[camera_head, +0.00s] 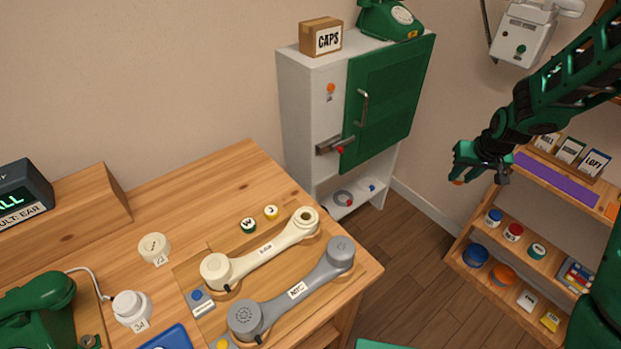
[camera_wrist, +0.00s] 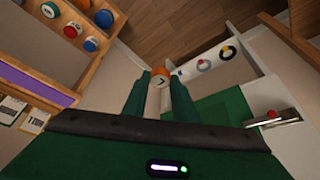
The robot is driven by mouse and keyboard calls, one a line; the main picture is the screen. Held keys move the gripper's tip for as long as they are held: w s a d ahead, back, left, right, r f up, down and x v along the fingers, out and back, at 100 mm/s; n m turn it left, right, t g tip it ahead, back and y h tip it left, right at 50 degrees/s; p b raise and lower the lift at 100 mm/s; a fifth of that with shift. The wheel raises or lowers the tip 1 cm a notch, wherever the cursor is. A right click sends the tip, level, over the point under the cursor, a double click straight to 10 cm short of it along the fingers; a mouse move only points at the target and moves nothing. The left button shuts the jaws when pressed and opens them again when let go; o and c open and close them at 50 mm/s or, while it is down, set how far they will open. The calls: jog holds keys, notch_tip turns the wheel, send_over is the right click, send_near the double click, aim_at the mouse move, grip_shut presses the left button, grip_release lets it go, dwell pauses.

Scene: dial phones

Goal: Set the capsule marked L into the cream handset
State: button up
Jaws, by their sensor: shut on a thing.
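My gripper (camera_head: 459,174) is in the air at the right, beside the shelf unit and far from the desk. In the wrist view its fingers are shut on a small orange capsule (camera_wrist: 159,79) with a pale face bearing a dark mark that looks like an L. A sliver of orange shows below the fingers in the head view. The cream handset (camera_head: 262,257) lies on the desk's wooden tray. Its far end (camera_head: 306,219) shows a round open socket; its near end (camera_head: 214,268) is a pale round cap.
A grey handset (camera_head: 297,290) lies beside the cream one. Capsules marked W (camera_head: 248,225) and J (camera_head: 270,212) sit behind it. A cabinet (camera_head: 312,105) with a green door (camera_head: 390,100) stands between gripper and desk. The shelf unit (camera_head: 530,240) holds several coloured jars.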

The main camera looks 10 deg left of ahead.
jog(key=s+a+r+n+g+y, duration=0.1)
jog(key=s+a+r+n, duration=0.2)
jog(key=a, duration=0.5)
jog(key=s+a+r+n+y, duration=0.1)
jog(key=s+a+r+n, duration=0.15)
jog(key=a, duration=0.55)
jog(key=s+a+r+n+g+y, duration=0.1)
jog(key=s+a+r+n, duration=0.25)
jog(key=a, duration=0.45)
jog(key=s+a+r+n, duration=0.1)
jog(key=s+a+n, duration=0.1)
jog(key=s+a, duration=0.2)
jog(key=s+a+r+n+g, duration=0.1)
jog(key=s+a+r+n, duration=0.1)
jog(key=s+a, duration=0.3)
jog(key=s+a+r+n+g+y, duration=0.1)
jog(key=s+a+r+n, duration=0.1)
jog(key=s+a+n, duration=0.2)
jog(key=shift+s+a+r, duration=0.1)
jog(key=shift+s+a, duration=0.1)
jog(key=shift+s, duration=0.4)
jog(key=shift+s+a+r, duration=0.1)
jog(key=shift+s+a, duration=0.1)
jog(key=shift+s, duration=0.45)
jog(key=shift+s+a, duration=0.2)
jog(key=shift+s, duration=0.4)
jog(key=shift+f, duration=2.45)
jog(key=shift+d+f, duration=0.1)
jog(key=shift+f, duration=0.25)
jog(key=o, duration=1)
